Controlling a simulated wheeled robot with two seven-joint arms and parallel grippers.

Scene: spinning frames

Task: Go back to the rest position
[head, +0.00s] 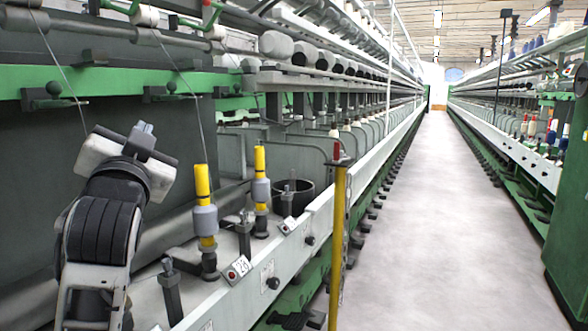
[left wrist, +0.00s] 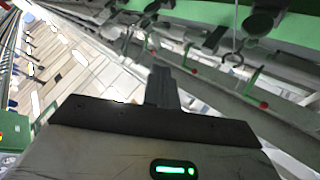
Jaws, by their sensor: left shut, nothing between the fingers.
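My left gripper (head: 143,130) is at the left of the head view, in front of the dark machine panel and below the green rail. Its fingers are together with nothing between them. In the left wrist view the shut fingers (left wrist: 163,88) point toward the upper part of the machine and the ceiling. The gripper seems apart from the spindles. My right gripper is in neither view.
A spinning frame (head: 290,150) runs along the left. Two yellow bobbins (head: 203,182) (head: 260,160) stand on spindles below right of my gripper. A yellow post (head: 338,240) stands at the aisle edge. The aisle floor (head: 430,220) is clear. Another frame (head: 510,150) lines the right.

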